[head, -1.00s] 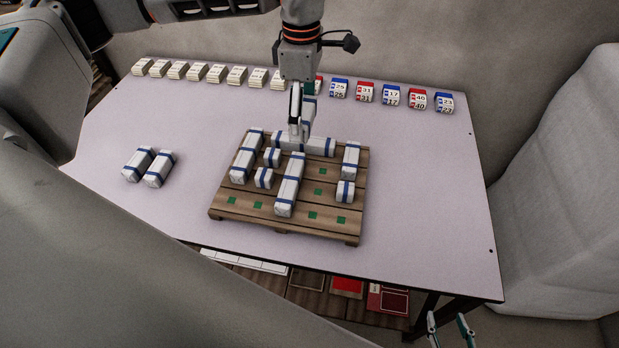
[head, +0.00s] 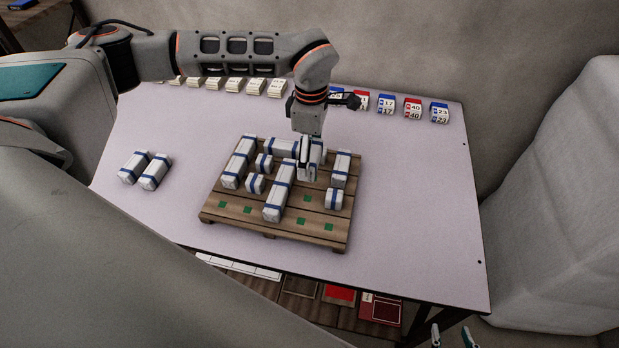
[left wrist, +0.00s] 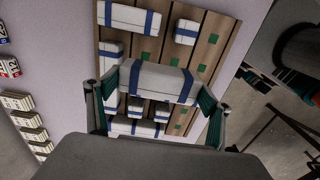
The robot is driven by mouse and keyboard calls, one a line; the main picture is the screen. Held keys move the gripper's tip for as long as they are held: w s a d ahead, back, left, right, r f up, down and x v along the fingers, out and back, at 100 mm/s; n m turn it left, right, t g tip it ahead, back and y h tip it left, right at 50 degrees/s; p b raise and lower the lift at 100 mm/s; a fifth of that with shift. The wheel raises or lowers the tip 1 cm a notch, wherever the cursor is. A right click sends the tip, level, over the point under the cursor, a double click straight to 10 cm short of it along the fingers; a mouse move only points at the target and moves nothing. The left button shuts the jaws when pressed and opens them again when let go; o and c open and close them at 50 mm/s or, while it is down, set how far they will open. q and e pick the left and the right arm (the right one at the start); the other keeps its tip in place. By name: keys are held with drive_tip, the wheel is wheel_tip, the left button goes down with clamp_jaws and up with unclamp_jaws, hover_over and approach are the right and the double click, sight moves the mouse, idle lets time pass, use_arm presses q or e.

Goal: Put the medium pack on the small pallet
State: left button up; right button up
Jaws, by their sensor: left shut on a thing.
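My left gripper (head: 308,172) is above the back middle of the small wooden pallet (head: 275,236). It is shut on a white pack with two blue bands, the medium pack (left wrist: 150,82), which spans between the fingers in the left wrist view. My right gripper (head: 452,338) is open at the bottom edge, off the table.
Two banded white packs (head: 145,170) lie on the table left of the pallet. Green squares (head: 302,222) mark bare spots on the pallet. Number blocks (head: 412,108) line the table's back edge. The table right of the pallet is clear.

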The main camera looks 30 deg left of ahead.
sight(310, 188)
use_arm(q)
wheel_tip(310, 188, down, 9)
drive_tip(key=shift+f, duration=0.2)
idle(0.3)
drive_tip(key=shift+f, duration=0.15)
drive_tip(key=o, duration=1.2)
drive_tip(key=shift+c, duration=0.2)
wheel_tip(310, 188, up, 12)
drive_tip(key=shift+r, duration=0.15)
